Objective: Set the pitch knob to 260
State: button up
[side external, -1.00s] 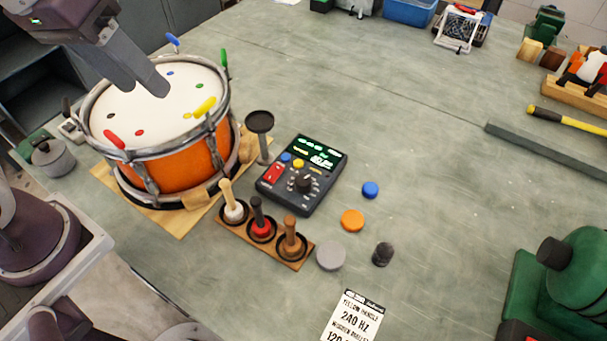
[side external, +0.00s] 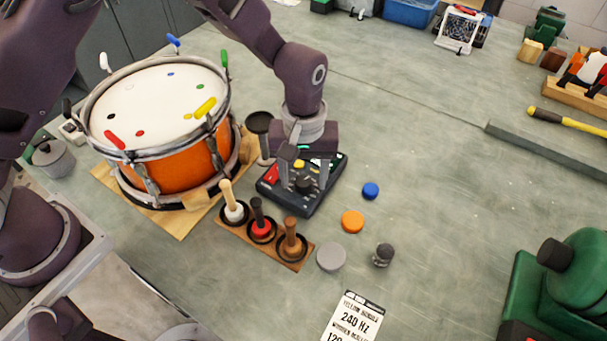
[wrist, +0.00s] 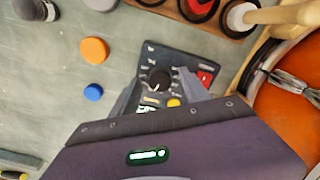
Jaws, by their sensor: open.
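In the wrist view the open fingers (wrist: 157,92) flank the knob, with gaps visible. The knob's dial numbers are too small to read. My gripper hides most of the screen in the side view.
An orange drum (side external: 180,162) stands left of the box. A wooden rack (side external: 266,243) with several mallets is in front. Orange (side external: 352,221), blue (side external: 370,190) and grey discs lie to the right. A printed card (side external: 352,318) lies at the front.

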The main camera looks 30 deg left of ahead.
jog(key=shift+f, duration=0.1)
jog(key=shift+c, duration=0.2)
grip_shut()
jog(key=shift+m, duration=0.3)
jog(key=shift+m, duration=2.5)
jog(key=shift+o, duration=0.2)
grip_release()
